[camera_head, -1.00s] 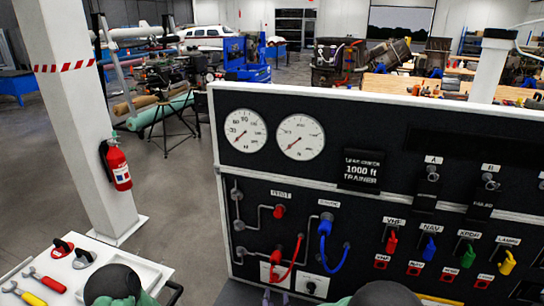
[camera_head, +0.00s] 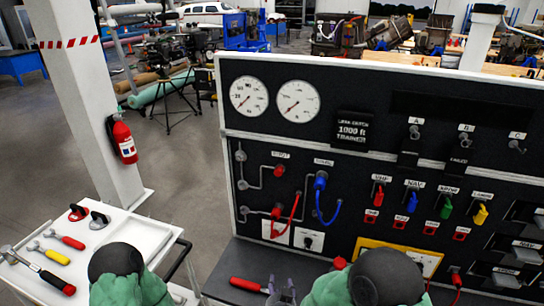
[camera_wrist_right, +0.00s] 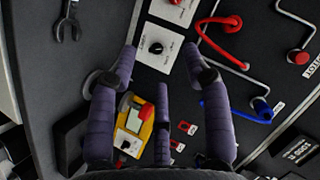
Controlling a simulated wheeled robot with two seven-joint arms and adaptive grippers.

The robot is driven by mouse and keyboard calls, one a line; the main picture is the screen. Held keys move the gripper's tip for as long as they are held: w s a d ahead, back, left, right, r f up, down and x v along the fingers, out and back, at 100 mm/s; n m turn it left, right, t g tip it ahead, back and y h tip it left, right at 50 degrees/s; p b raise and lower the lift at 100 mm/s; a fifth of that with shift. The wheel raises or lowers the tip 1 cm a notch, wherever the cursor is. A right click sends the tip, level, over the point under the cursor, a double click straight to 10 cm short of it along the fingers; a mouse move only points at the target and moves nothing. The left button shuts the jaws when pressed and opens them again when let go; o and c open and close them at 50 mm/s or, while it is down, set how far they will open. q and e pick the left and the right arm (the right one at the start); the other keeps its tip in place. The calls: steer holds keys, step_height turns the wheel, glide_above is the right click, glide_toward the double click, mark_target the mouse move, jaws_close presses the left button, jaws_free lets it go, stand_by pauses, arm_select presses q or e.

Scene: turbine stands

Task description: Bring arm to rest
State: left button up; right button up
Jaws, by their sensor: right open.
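My right gripper (camera_head: 282,292) shows its dark fingertips at the bottom of the head view, in front of the trainer panel's lower edge. In the right wrist view its purple-grey fingers (camera_wrist_right: 160,62) are spread apart with nothing between them. The green and black part of my right arm (camera_head: 375,280) covers some of the bench. My left arm (camera_head: 125,280) shows at the bottom left, over the white cart. Its gripper is out of view.
The black trainer panel (camera_head: 350,100) has gauges, red and blue hoses and coloured switches. A red-handled wrench (camera_head: 248,285) lies on the grey bench; its jaw shows in the wrist view (camera_wrist_right: 66,24). A yellow box (camera_head: 372,246) stands behind my right arm. The white cart (camera_head: 130,228) holds tools.

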steer(key=s+d+f+n+g, duration=0.1)
steer(key=s+d+f+g, duration=0.15)
steer(key=f, duration=0.25)
steer(key=s+d+f+n+g+y, duration=0.1)
steer(key=s+d+f+g, duration=0.15)
steer(key=f, duration=0.25)
steer(key=s+d+f+n+g, duration=0.1)
steer(key=s+f+g, duration=0.15)
steer(key=f, duration=0.35)
steer(key=s+d+f+n+g+y, duration=0.1)
steer(key=s+d+f+g, duration=0.2)
steer(key=s, duration=0.5)
steer(key=s+f+n+g+y, duration=0.1)
steer(key=s+f+g+y, duration=0.15)
steer(key=s+f, duration=0.4)
step_height(320, 180, down, 7)
steer(key=a+n+b, duration=0.1)
steer(key=b, duration=0.9)
steer(key=shift+a+r, duration=0.15)
steer(key=shift+a, duration=0.15)
steer(key=shift+h, duration=0.25)
